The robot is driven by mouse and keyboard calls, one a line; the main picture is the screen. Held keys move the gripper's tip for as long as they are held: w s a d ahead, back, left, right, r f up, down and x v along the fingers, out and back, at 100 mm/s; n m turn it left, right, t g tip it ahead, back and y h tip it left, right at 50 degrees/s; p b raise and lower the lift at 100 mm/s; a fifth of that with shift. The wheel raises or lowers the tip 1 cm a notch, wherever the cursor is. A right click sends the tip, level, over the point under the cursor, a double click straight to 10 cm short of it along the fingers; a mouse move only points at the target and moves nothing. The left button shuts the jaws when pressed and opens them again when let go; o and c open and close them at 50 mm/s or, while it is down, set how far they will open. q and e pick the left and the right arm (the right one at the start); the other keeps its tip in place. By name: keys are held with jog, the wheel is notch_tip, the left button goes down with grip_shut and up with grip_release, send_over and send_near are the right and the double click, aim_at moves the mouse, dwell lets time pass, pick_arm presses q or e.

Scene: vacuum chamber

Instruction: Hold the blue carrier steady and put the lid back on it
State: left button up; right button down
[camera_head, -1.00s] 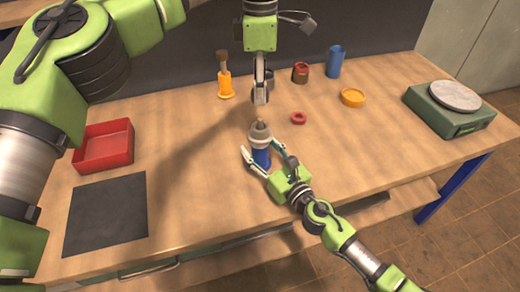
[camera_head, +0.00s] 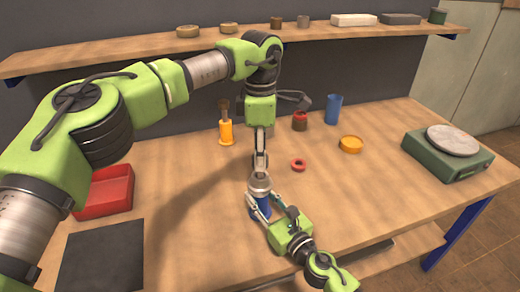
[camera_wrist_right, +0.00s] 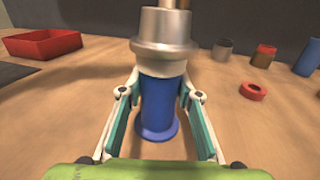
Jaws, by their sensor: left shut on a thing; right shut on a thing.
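The blue carrier (camera_head: 259,211) stands upright on the bench, its blue body and round foot clear in the right wrist view (camera_wrist_right: 157,105). A pale band and a grey metal lid (camera_wrist_right: 165,28) sit on its top; the lid also shows in the head view (camera_head: 260,184). I cannot tell whether the lid is fully seated. My left gripper (camera_head: 260,170) comes straight down from above and is shut on the top of the lid. My right gripper (camera_wrist_right: 160,88) is shut around the blue body from the front, one finger on each side.
A red tray (camera_head: 105,192) and a dark mat (camera_head: 102,258) lie at left. A red ring (camera_head: 298,165), a yellow dish (camera_head: 350,144), a blue cup (camera_head: 333,110) and an orange-handled tool (camera_head: 226,131) stand behind. A green scale (camera_head: 447,153) is at right. A shelf (camera_head: 150,54) runs behind.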

dwell(0.5)
pick_arm(q)
jog(key=shift+f, duration=0.85)
jog(key=shift+f, duration=0.55)
jog(key=m, duration=1.7)
jog(key=shift+m, duration=0.3)
jog(key=m, duration=0.3)
jog(key=shift+m, duration=0.3)
jog(key=m, duration=0.4)
jog(key=shift+m, duration=0.4)
